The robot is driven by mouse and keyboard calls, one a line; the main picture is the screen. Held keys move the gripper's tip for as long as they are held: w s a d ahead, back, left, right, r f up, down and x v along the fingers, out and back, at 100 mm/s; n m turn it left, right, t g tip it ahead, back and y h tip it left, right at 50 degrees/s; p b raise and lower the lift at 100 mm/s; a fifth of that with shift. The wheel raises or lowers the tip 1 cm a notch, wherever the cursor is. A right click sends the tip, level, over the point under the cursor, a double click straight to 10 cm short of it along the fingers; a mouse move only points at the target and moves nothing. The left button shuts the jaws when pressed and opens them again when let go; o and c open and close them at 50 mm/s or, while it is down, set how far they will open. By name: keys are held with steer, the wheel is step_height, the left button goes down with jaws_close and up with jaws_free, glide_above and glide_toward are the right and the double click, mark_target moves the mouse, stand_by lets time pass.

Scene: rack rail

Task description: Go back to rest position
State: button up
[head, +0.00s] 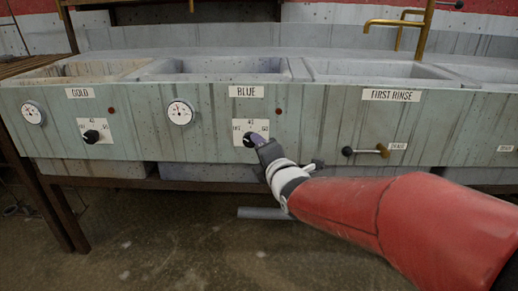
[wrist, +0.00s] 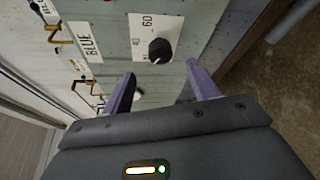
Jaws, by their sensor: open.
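My gripper (head: 263,147) is at the front panel under the BLUE label (head: 246,91) in the head view, close to a black knob (head: 249,140) on a white dial plate. In the wrist view my gripper (wrist: 160,85) is open, with its two purple fingers apart. The same black knob (wrist: 160,50) lies beyond the fingertips, apart from them, with nothing held between the fingers.
The panel carries a GOLD knob (head: 92,136), round gauges (head: 180,111) and a FIRST RINSE label (head: 391,95). A brass drain lever (head: 366,151) sticks out to the right. A brass tap (head: 422,30) stands behind the basins. Floor in front (head: 150,240) is mostly clear.

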steer(key=s+d+r+m+g+h+p, duration=0.4)
steer(key=s+d+m+p, duration=0.4)
steer(key=s+d+m, duration=0.45)
steer(key=s+d+f+m+g+h+p, duration=0.1)
steer(key=s+m+g, duration=0.5)
steer(key=s+m, duration=0.7)
steer(key=s+d+p, duration=0.1)
steer(key=s+p, duration=0.1)
steer(key=shift+s+d+f+p, duration=0.15)
steer(key=shift+s+p, duration=0.05)
steer(key=shift+p, duration=0.1)
